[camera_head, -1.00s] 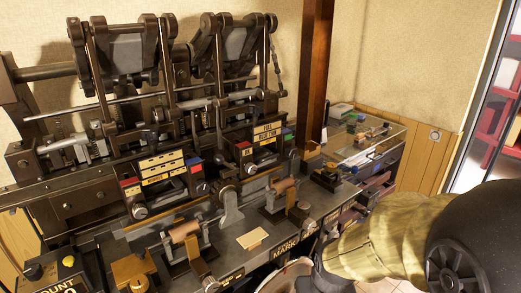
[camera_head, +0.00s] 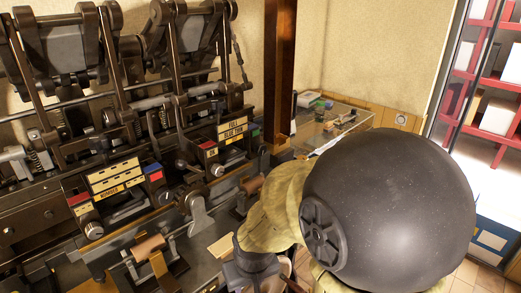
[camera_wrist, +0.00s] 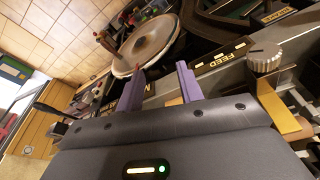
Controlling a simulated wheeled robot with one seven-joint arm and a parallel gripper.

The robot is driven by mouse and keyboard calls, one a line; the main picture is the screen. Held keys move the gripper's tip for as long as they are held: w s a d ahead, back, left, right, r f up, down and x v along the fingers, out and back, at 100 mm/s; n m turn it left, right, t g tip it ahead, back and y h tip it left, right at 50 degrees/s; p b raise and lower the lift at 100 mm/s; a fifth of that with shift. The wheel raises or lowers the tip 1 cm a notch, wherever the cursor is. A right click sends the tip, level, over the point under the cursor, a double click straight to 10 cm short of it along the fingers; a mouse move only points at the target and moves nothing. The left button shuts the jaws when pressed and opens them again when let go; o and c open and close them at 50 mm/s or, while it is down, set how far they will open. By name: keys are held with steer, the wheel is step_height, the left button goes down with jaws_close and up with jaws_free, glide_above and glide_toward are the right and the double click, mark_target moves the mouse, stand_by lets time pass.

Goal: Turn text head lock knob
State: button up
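The press with two dark metal heads stands at the left in the head view. A round knob (camera_head: 93,230) sits below the left label block, and another knob (camera_head: 217,170) sits by the right one. I cannot tell which is the text head lock knob. In the wrist view, a ridged grey knob (camera_wrist: 265,58) on a brass bracket is at the right, beside a FEED plate (camera_wrist: 215,62). My gripper (camera_wrist: 159,68) is open and empty, its two purple fingers apart and left of that knob. The head view does not show the fingers clearly; my arm covers that area.
A round metal bowl or dish (camera_wrist: 145,45) lies beyond the fingertips in the wrist view.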

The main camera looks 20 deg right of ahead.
steer(key=o, duration=0.4)
steer(key=shift+c, duration=0.2)
steer(key=shift+o, duration=0.5)
steer(key=w+d+r+m+t+h+p, duration=0.1)
steer(key=w+d+r+t, duration=0.1)
steer(key=w+d, duration=0.4)
steer(key=w+t, duration=0.1)
steer(key=w, duration=0.3)
steer(key=shift+d+r+m+t, duration=0.15)
steer(key=shift+m+t, duration=0.15)
steer(key=shift+t, duration=0.1)
steer(key=w+d+r+m+t+p, duration=0.2)
steer(key=w+d+r+t, duration=0.3)
steer(key=w+d, duration=0.65)
steer(key=d+r+t+y+p, duration=0.2)
steer(key=d+r+t+y, duration=0.1)
steer(key=d+t+y, duration=0.2)
steer(key=d+y, duration=0.2)
steer(key=d, duration=0.2)
steer(key=shift+s, duration=0.3)
steer(key=shift+w+a+r, duration=0.1)
